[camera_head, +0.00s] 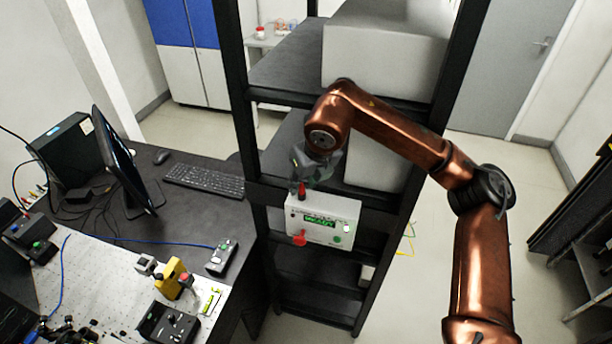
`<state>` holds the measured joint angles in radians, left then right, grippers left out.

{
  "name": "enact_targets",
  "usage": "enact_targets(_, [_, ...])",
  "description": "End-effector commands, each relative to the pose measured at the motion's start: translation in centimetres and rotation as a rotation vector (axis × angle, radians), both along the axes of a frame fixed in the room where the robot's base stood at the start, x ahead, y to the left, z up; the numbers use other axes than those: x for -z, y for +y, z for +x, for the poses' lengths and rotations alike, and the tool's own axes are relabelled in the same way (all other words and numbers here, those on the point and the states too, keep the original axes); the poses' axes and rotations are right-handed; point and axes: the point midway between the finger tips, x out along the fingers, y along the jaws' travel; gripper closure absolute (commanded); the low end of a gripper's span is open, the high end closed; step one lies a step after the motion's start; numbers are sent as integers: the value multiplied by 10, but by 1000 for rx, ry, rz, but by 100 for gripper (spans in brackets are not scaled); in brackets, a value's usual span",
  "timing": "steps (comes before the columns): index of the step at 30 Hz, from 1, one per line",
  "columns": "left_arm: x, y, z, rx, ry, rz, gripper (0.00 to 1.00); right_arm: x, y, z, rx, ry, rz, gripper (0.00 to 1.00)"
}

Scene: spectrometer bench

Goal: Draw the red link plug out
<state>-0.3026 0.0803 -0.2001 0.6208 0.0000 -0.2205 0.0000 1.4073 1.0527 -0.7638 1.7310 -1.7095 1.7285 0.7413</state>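A white control box (335,212) with a green-lit display is mounted on the front of the black rack. A small red plug (301,190) stands up at the box's upper left, just below my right gripper. A second red part (299,239), like a knob or lever, sticks out at the box's lower left; which of the two is the link plug is not certain. My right gripper (300,180) points down at the upper red piece. Its fingers are small and partly hidden, so its opening and any contact cannot be told. My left gripper is not in view.
The black rack (238,60) surrounds the box, with large grey cases on its shelves. At left, a dark desk holds a monitor (122,160) and keyboard (203,180). The optical bench (105,275) carries a yellow device (170,278) and cabled modules. Open floor lies right of the rack.

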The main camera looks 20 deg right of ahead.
Motion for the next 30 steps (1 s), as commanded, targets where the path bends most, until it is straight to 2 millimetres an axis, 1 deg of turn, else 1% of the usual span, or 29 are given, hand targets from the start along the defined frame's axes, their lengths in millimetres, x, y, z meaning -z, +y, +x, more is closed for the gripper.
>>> enact_targets(3, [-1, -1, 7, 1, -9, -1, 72, 11, 1, 4, 0, 1, 0, 68])
enact_targets(6, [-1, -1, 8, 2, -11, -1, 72, 16, 1, 6, 0, 0, -1, 68])
enact_targets(15, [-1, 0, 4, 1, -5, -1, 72, 18, 1, 7, 0, -1, 0, 68])
enact_targets(27, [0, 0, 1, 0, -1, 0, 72, 17, 1, 7, 0, -1, 0, 96])
enact_targets(29, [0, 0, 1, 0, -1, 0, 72, 17, 1, 7, 0, -1, 0, 100])
enact_targets(30, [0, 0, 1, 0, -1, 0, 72, 17, 1, 7, 0, -1, 0, 100])
